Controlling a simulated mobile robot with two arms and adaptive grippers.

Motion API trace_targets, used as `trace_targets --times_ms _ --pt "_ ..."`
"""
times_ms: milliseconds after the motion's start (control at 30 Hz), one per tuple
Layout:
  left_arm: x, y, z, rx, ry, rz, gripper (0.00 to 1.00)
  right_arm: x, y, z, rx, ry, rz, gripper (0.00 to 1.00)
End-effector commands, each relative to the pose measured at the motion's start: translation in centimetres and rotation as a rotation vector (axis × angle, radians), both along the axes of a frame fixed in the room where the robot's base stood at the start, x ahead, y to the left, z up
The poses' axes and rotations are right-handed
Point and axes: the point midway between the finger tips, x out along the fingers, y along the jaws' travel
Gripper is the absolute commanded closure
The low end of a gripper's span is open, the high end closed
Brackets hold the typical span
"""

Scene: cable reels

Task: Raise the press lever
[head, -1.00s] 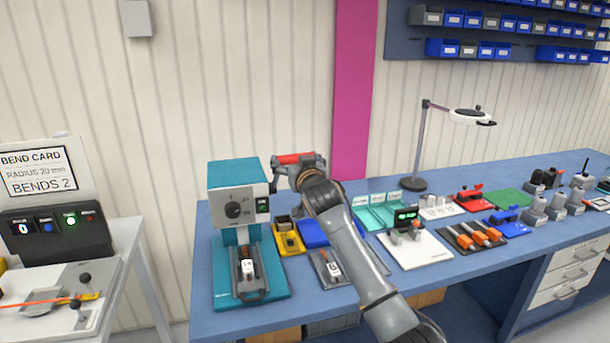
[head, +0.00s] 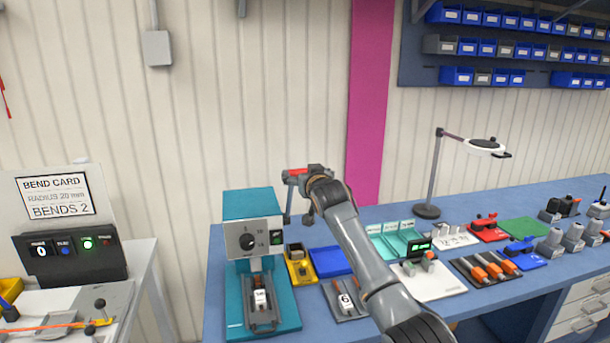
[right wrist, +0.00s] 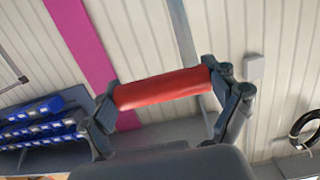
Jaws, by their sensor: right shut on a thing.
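The press (head: 251,235) is teal and white and stands at the left end of the blue bench. It has a dial on its front and a white block (head: 260,300) in the holder on its base. The red grip of the press lever (right wrist: 163,88) lies between the fingers of my right gripper (right wrist: 168,92) in the right wrist view. The gripper is shut on it. In the head view my right gripper (head: 303,178) is at the upper right of the press, above its top, with a bit of red showing. My left gripper is not in view.
A yellow tray (head: 299,270), a blue tray (head: 330,261) and a grey tray (head: 345,300) stand right of the press. A lamp (head: 430,180) stands farther right. A bend card stand (head: 60,225) is on a separate table at left. The wall above the press is clear.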

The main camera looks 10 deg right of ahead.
Motion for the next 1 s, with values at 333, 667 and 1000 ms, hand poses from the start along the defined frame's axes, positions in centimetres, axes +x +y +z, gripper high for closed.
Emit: trace_targets --times_ms 333,667,1000 --pt "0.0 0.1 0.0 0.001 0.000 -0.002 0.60 0.0 0.0 0.4 0.000 -0.008 0.001 0.00" --pt "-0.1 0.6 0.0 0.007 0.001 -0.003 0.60 -0.7 0.0 0.3 0.001 -0.005 0.001 0.00" --pt "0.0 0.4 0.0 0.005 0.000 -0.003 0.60 -5.1 -0.2 0.9 0.000 -0.008 0.001 0.00"
